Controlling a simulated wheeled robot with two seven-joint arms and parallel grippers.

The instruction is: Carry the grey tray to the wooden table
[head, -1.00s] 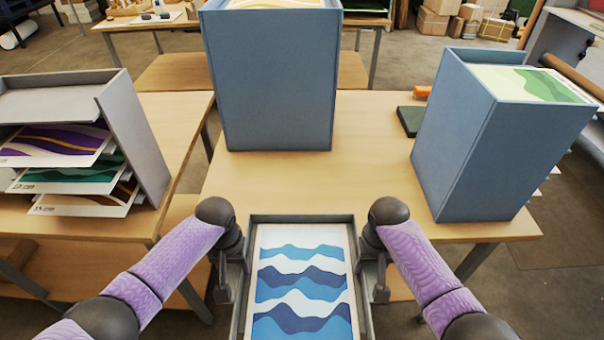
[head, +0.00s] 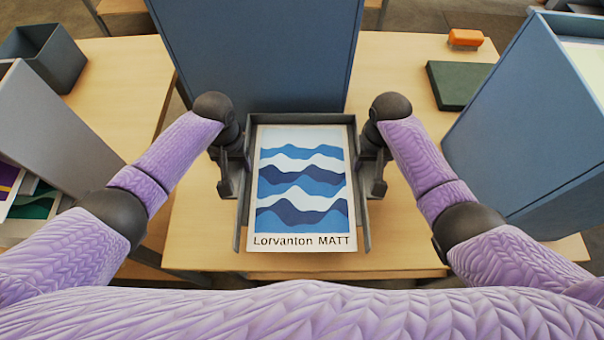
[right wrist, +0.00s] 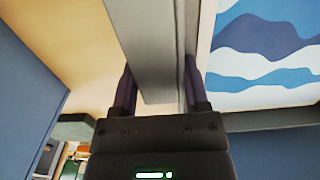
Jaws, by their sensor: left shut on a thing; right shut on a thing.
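The grey tray (head: 298,120) is held level between my two grippers, in front of my body. A poster with blue and white waves and the words "Lorvanton MATT" (head: 300,190) lies in it. My left gripper (head: 236,178) is shut on the tray's left wall. My right gripper (head: 370,178) is shut on its right wall. The right wrist view shows the tray wall (right wrist: 160,70) between the right fingers (right wrist: 160,88). The wooden table (head: 405,225) is below the tray. I cannot tell whether the tray touches it.
A tall blue box (head: 260,50) stands on the table just beyond the tray. Another blue box (head: 530,130) stands at the right. A dark green flat thing (head: 460,85) and an orange thing (head: 465,38) lie behind. A grey rack (head: 65,125) is at the left.

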